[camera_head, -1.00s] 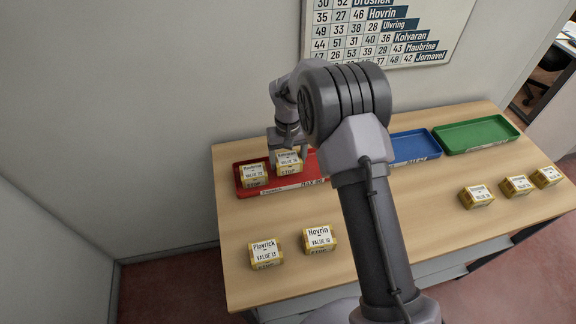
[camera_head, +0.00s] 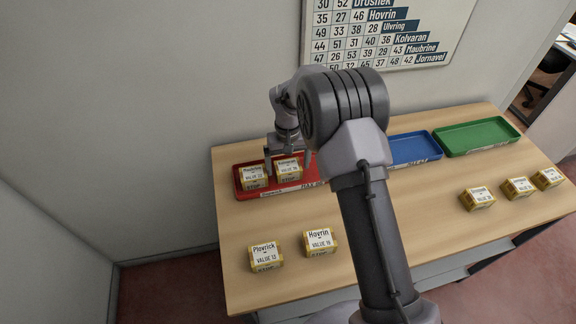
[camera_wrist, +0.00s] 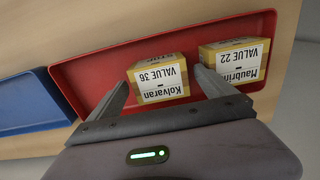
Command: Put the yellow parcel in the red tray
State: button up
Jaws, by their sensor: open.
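The red tray (camera_head: 239,188) lies at the back left of the counter. Two yellow parcels stand in it side by side. The right one, labelled Kolvaran, value 36 (camera_head: 288,170), also shows in the wrist view (camera_wrist: 160,82). The left one, labelled Maubrine, value 22 (camera_head: 253,178), also shows in the wrist view (camera_wrist: 236,62). My gripper (camera_wrist: 162,80) is open, with one finger on each side of the Kolvaran parcel and a gap visible on the left side in the wrist view. The parcel's underside is hidden.
Yellow parcels labelled Plovrick (camera_head: 265,257) and Hovrin (camera_head: 319,242) stand at the front left. Three more yellow parcels (camera_head: 518,188) stand at the right. A blue tray (camera_head: 414,148) and a green tray (camera_head: 475,136) lie to the right of the red one. The wall is close behind.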

notch_tip(320, 180, up, 11)
jog(key=p, duration=0.3)
notch_tip(320, 180, up, 8)
jog(key=m, duration=0.1)
send_over(288, 166)
jog(key=s+d, duration=0.2)
jog(key=s, duration=0.1)
jog(key=s+d+r+m+t+y, duration=0.1)
jog(key=s+d+r+m+t, duration=0.15)
jog(key=s+r, duration=0.8)
jog(key=s+d+m+t, duration=0.1)
jog(key=s, duration=0.8)
jog(key=s+d+r+m+t+y, duration=0.1)
jog(key=s+d+m+t, duration=0.1)
jog(key=s, duration=0.7)
jog(key=shift+s+d+r, duration=0.15)
jog(key=shift+s+r, duration=0.1)
jog(key=shift+s, duration=0.05)
